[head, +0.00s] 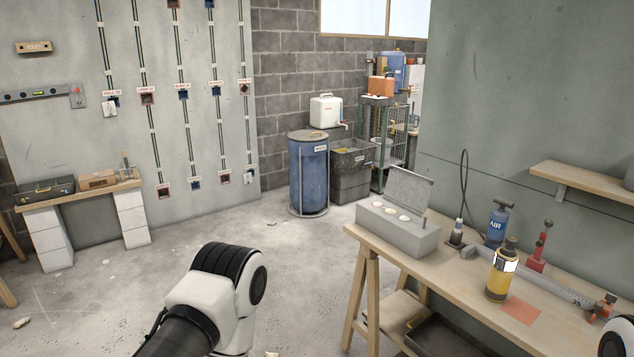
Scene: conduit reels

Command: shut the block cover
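A grey block (398,230) stands on the wooden workbench at the right, near its far left end. Several pale round spots show on its top face. Its cover (411,188) is a grey plate standing up and tilted back along the rear edge, so the block is open. A small dark upright piece shows at the block's right end. One of my arms comes in from the bottom left, with its white joint left of the bench. Its gripper is outside the picture. A bit of white and dark link shows at the right edge, but no gripper fingers.
The bench (374,243) also holds a yellow bottle (501,274), a blue air pump (497,223), a red tool (541,246), a long grey bar (530,277) and an orange pad (521,310). A shelf (590,181) juts from the right wall. The floor left of the bench is mostly clear.

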